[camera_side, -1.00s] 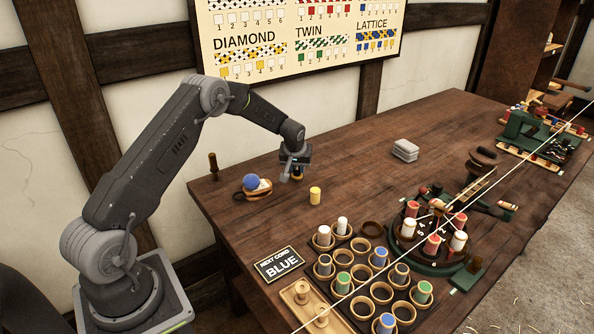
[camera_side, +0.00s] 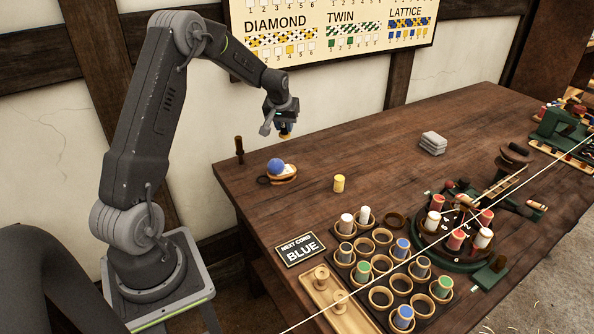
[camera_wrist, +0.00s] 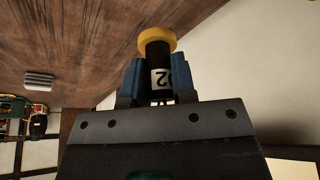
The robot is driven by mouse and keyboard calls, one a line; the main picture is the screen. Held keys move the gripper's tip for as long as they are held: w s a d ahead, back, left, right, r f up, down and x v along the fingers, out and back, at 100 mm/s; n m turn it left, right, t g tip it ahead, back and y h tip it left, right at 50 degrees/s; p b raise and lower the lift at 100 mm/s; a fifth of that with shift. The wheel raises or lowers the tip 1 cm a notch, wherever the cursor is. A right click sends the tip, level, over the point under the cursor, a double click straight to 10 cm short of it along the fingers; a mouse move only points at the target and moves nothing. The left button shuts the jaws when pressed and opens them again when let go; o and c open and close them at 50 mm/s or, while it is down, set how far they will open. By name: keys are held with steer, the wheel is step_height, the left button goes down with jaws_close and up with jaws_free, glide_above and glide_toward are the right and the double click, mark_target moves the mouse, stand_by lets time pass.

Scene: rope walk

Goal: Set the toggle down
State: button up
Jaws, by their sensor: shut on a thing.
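The toggle (camera_wrist: 157,57) is between the jaws of my gripper (camera_wrist: 155,80) in the wrist view. It has a dark round body, a wider yellow end and a white label with dark digits. In the side view my gripper (camera_side: 285,128) is above the back left of the table, with the toggle's yellowish tip (camera_side: 285,136) pointing down and clear of the wood. The part of the toggle between the jaws is hidden.
Below my gripper, a blue ball (camera_side: 275,165) sits on a small wooden piece, near an upright dark peg (camera_side: 239,150). A yellow bobbin (camera_side: 339,183) stands to the right. Grey blocks (camera_side: 433,142) lie further right. The wood between them is clear.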

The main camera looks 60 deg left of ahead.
steer(key=s+d, duration=1.4)
steer(key=s, duration=0.3)
steer(key=w+d+f, duration=0.4)
steer(key=d, duration=0.1)
steer(key=w+d+f, duration=0.2)
steer(key=w+d, duration=0.1)
steer(key=shift+w+f, duration=0.1)
steer(key=shift+f, duration=0.3)
steer(key=shift+d+f, duration=0.1)
steer(key=shift+f, duration=1.95)
steer(key=shift+f, duration=0.1)
steer(key=o, duration=0.9)
